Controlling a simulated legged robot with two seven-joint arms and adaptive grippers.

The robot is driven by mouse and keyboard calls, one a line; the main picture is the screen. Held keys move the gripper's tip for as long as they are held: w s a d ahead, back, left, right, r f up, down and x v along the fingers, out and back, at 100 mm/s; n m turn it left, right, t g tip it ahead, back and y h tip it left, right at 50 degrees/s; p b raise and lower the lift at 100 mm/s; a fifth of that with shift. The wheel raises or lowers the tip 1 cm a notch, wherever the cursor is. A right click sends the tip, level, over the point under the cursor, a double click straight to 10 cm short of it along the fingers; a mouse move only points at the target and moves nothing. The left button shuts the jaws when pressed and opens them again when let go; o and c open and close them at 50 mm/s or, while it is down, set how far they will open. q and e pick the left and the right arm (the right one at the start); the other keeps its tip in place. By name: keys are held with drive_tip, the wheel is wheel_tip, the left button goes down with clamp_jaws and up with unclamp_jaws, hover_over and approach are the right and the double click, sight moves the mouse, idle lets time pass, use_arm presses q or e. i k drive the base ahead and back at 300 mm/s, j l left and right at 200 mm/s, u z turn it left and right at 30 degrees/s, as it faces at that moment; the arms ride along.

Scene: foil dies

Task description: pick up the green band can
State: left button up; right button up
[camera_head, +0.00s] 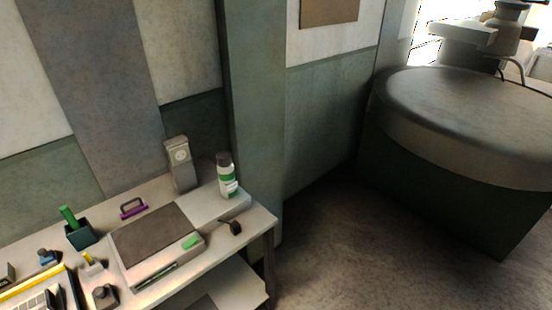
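A white can with a green band and a dark cap (227,176) stands upright on the light raised block at the right end of the workbench. It stands close to the wall pillar and to the right of a grey upright box. Neither of my grippers shows in the head view.
The workbench (258,222) holds a grey upright box (180,164), a flat case with a dark top (153,238), a purple-based handle (133,207), a green item in a dark holder (78,233) and a small dark tool (232,228). A large round-topped machine (460,110) stands right; floor between is clear.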

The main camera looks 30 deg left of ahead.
sight(229, 184)
drive_tip(key=i+u, duration=0.3)
drive_tip(key=i, duration=0.15)
drive_tip(key=i+l+u, duration=0.55)
drive_tip(key=i, duration=0.25)
